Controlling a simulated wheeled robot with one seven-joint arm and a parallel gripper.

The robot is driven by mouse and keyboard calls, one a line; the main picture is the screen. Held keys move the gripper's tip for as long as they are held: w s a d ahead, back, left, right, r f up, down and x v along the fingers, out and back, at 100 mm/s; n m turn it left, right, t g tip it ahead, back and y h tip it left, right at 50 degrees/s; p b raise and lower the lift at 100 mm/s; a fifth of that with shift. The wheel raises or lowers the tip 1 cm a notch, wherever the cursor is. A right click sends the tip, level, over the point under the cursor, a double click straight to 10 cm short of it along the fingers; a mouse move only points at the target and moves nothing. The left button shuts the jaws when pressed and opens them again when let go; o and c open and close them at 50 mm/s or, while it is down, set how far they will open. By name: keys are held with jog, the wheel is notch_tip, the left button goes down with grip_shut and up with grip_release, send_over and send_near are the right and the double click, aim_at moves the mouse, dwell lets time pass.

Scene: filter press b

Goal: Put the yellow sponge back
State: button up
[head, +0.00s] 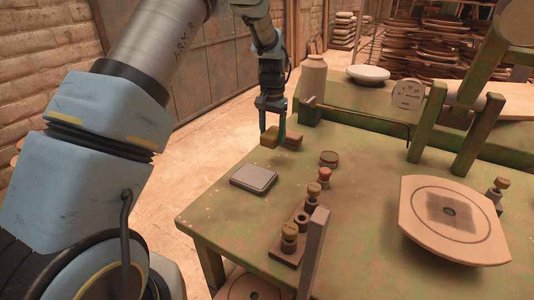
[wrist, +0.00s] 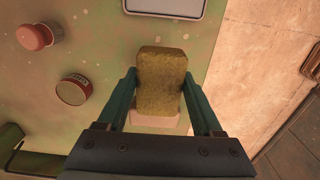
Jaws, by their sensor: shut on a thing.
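The yellow sponge (head: 269,140) is a worn, dull yellow block. In the wrist view the sponge (wrist: 161,78) lies between the two fingers, which press on its long sides. My gripper (head: 272,137) is shut on it, pointing down by the far left edge of the green table; it also shows in the wrist view (wrist: 162,92). In the wrist view a pale pinkish block (wrist: 158,122) shows partly beneath the sponge. I cannot tell whether the sponge touches it.
A grey flat tray (head: 253,179) lies on the green table (head: 230,212). A jar (head: 313,75) stands behind. A large pale plate (head: 453,220) is farther right.

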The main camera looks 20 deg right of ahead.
aim_at(272, 133)
jog(key=shift+f+p, duration=0.85)
jog(key=shift+f, duration=2.65)
jog(key=shift+f, duration=0.2)
jog(key=o, duration=1.2)
notch_tip(272, 133, up, 12)
jog(key=b, duration=0.3)
jog(key=shift+r+b, duration=0.2)
jog(key=shift+b, duration=0.15)
jog(key=a+r+n, duration=0.2)
jog(key=a+n, duration=0.1)
jog(key=a, duration=0.9)
jog(key=s+a+n, duration=0.3)
jog(key=s+a, duration=0.5)
jog(key=a, duration=0.3)
jog(key=s+a+n+t, duration=0.1)
jog(key=s+a+n, duration=0.2)
jog(key=s+a, duration=0.4)
jog(key=a, duration=0.5)
jog(key=shift+s+f+t, duration=0.2)
jog(key=shift+s+t, duration=0.1)
jog(key=shift+s, duration=0.05)
jog(key=shift+a, duration=0.1)
